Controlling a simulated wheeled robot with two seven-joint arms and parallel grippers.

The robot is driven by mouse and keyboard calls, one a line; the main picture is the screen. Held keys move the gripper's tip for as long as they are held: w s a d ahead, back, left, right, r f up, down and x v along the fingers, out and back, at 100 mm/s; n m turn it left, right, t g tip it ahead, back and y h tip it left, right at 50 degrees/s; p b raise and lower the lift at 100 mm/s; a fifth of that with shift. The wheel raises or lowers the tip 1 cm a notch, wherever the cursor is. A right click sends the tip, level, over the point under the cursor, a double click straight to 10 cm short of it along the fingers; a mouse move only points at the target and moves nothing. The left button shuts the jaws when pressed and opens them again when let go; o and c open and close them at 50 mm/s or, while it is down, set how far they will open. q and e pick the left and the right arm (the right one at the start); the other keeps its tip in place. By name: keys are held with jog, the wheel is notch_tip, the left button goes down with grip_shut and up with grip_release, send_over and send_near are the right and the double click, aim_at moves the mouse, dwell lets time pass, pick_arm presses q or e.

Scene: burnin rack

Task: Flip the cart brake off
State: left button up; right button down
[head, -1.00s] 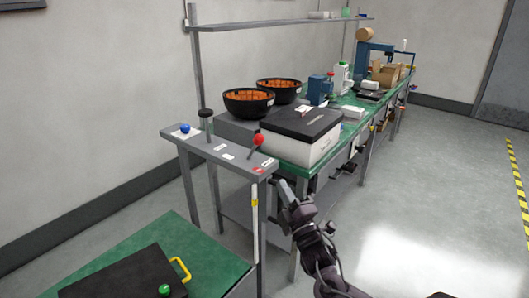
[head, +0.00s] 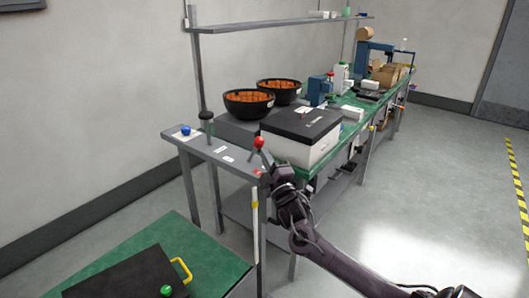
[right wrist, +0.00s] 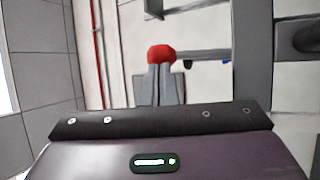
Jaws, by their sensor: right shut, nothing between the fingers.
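A lever with a red ball knob (head: 259,142) stands at the right end of a narrow grey panel (head: 205,150). The knob also shows in the right wrist view (right wrist: 161,53), just past the fingertips. My right gripper (head: 268,165) is shut and empty, with its tips close to the lever, just below the knob. I cannot tell whether the fingers touch it. The gripper hides part of the panel's right end. My left gripper is out of view.
The panel also carries a blue knob (head: 185,130) and a dark-topped post (head: 206,117). A black-lidded white box (head: 300,135) stands close behind the lever on the green bench. A black case (head: 120,278) lies at the front left. The floor at right is clear.

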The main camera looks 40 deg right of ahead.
jog(key=shift+x, duration=0.75)
jog(key=shift+w+r+p, duration=0.1)
jog(key=shift+r+p, duration=0.1)
jog(key=shift+p, duration=0.4)
jog(key=w+a+r+n+g+y+p, duration=0.2)
jog(key=w+n+g+p, duration=0.3)
jog(key=w+g+p, duration=0.4)
jog(key=r+p, duration=0.1)
jog(key=p, duration=0.4)
jog(key=shift+a+r, duration=0.2)
jog(key=shift+r, duration=0.15)
